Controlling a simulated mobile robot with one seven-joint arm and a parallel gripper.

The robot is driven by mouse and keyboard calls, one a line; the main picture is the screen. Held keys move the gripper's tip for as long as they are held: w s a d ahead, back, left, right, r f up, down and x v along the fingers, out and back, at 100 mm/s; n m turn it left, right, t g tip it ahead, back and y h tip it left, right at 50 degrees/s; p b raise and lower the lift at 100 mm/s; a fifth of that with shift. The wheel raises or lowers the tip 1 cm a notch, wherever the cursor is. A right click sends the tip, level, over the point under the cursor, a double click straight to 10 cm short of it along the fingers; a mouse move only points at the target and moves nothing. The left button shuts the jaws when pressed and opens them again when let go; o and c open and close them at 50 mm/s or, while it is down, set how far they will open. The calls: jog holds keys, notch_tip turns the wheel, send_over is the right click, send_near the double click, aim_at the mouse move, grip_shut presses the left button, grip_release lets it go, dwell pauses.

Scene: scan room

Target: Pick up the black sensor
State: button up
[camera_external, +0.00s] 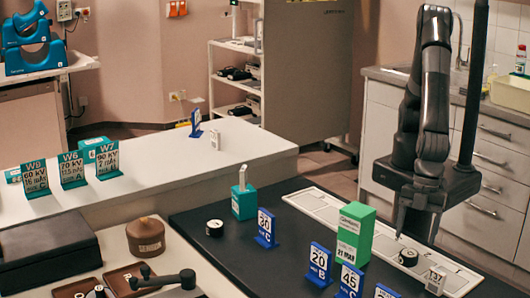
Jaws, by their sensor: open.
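My gripper (401,222) points down over the right part of the dark table, its fingers small and dark. It is open, and nothing shows between the fingers. A small round black piece with a pale top (408,257) sits just below it on the long white strip. A similar round black piece (214,228) lies on the dark tabletop further left. I cannot tell for certain which one is the black sensor. The gap between the fingertips and the near piece is hard to judge.
A green box (355,232) stands close left of my gripper. Blue number stands (266,228) line the dark table (184,268). A teal block with a white top (244,202) stands behind. The white counter (200,160) holds teal signs. The dark table's middle has free room.

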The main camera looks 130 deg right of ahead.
aim_at(410, 252)
jog(key=shift+w+x, duration=0.15)
jog(key=shift+x, duration=1.15)
jog(key=shift+w+x, duration=0.1)
jog(key=shift+x, duration=1.25)
jog(key=shift+d, duration=0.1)
jog(key=shift+c, duration=0.3)
jog(key=shift+r, duration=0.1)
jog(key=c, duration=1.1)
